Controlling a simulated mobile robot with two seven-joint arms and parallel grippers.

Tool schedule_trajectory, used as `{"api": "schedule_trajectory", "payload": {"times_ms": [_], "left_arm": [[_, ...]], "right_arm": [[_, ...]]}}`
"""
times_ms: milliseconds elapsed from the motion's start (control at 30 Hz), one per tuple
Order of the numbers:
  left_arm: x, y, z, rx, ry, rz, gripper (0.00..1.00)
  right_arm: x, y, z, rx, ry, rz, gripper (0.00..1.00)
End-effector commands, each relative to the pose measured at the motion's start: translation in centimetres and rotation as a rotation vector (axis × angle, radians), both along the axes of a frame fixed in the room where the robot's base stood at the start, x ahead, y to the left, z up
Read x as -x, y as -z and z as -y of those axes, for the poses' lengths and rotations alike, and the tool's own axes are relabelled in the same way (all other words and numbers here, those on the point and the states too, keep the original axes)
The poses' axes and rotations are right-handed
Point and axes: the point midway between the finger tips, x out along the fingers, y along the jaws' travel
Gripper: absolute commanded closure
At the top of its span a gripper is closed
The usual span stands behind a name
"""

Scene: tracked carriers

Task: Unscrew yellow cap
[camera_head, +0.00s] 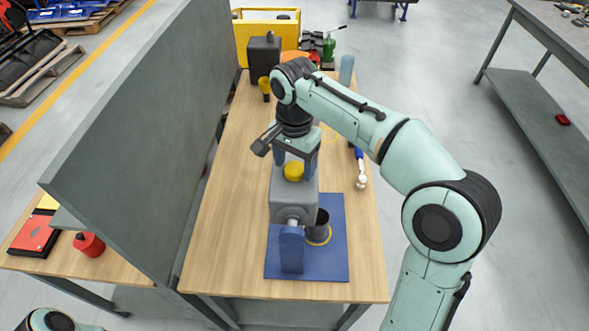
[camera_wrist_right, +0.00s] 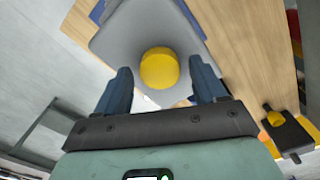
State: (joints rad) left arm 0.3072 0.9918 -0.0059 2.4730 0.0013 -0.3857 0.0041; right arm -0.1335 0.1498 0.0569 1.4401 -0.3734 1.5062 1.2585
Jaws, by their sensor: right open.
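The round yellow cap (camera_head: 293,171) sits on top of a grey body (camera_head: 283,200), which stands on the wooden bench. In the right wrist view the cap (camera_wrist_right: 159,68) is centred ahead of the gripper, above the grey surface (camera_wrist_right: 125,42). My right gripper (camera_head: 295,164) points down at the cap from above. Its two blue fingers are spread, one on each side, in the wrist view (camera_wrist_right: 163,84), with gaps between them and the cap. The gripper is open and empty. My left gripper is out of view; only a piece of my left arm shows at the lower left.
A blue plate (camera_head: 335,265) bears a blue upright block (camera_head: 291,250) and a dark cup (camera_head: 322,222) in front of the grey body. A blue-and-white tool (camera_head: 361,178) lies to the right. A tall grey panel (camera_head: 150,130) borders the bench's left.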

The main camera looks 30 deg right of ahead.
Motion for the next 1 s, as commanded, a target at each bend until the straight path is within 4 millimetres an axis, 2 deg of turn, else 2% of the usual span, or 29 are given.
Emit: {"api": "schedule_trajectory", "payload": {"times_ms": [67, 200, 433, 800, 1000], "left_arm": [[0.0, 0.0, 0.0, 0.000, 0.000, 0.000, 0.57], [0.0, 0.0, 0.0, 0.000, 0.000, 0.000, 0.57], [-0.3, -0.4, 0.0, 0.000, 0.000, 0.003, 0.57], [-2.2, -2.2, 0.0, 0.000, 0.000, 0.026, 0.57], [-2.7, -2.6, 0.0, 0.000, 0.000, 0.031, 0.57]], "right_arm": [[0.0, 0.0, 0.0, 0.000, 0.000, 0.000, 0.30], [0.0, 0.0, 0.0, 0.000, 0.000, 0.000, 0.74], [0.0, -0.2, 0.0, 0.000, -0.062, 0.001, 0.74], [-0.1, -0.3, 0.0, 0.000, -0.633, 0.000, 0.74], [0.0, -0.1, 0.0, 0.000, -0.834, 0.000, 0.74]]}}
